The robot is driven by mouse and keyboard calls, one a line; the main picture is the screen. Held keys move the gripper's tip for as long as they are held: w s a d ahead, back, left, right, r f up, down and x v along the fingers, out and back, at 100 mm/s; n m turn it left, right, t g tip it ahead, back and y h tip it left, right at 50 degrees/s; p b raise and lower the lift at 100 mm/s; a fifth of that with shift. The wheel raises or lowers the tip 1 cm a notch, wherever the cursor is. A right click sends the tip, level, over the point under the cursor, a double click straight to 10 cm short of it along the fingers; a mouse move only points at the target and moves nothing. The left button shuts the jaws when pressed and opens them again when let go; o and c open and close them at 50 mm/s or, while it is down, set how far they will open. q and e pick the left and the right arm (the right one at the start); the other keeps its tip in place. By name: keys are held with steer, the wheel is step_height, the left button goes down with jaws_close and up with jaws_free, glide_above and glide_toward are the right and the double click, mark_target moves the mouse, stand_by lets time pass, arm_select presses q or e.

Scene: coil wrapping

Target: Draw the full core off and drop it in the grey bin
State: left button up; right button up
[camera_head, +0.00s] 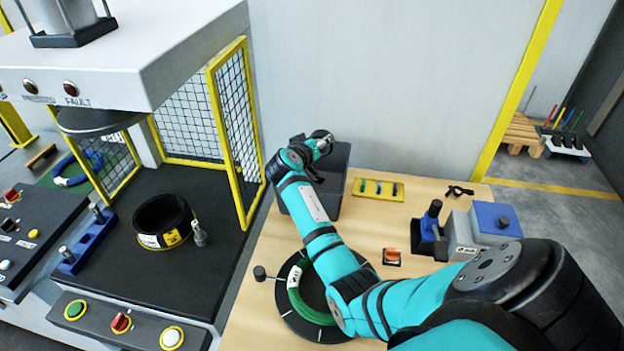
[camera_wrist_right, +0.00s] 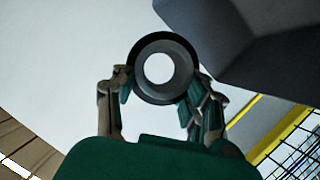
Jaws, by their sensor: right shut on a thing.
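My right arm reaches across the bench in the head view. Its gripper (camera_head: 322,144) is over the back part of a dark grey box-shaped bin (camera_head: 334,182), which the arm partly covers. In the right wrist view my right gripper (camera_wrist_right: 160,96) is shut on a round dark core (camera_wrist_right: 141,84), seen end-on, with a lighter inner ring and a pale hole. One finger is on each side of it. A dark grey block, perhaps the bin (camera_wrist_right: 270,45), fills the upper right there. My left gripper is not in view.
A black disc (camera_head: 314,332) with a green coil (camera_head: 297,300) lies under my arm. A machine with a yellow mesh guard (camera_head: 232,115) and black ring (camera_head: 150,219) stands left. A yellow tray (camera_head: 378,198), orange switch (camera_head: 391,257) and blue-grey device (camera_head: 496,222) are on the bench.

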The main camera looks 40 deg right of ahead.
steer(key=shift+d+f+b, duration=0.1)
steer(key=shift+f+b, duration=0.2)
steer(key=shift+f, duration=0.55)
steer(key=shift+a+r, duration=0.2)
steer(key=o, duration=1.4)
steer(key=shift+d+f, duration=0.1)
steer(key=shift+s+a, duration=0.1)
steer(key=shift+a, duration=0.2)
steer(key=v, duration=1.1)
steer(key=shift+s+a, duration=0.15)
steer(key=shift+a, duration=0.05)
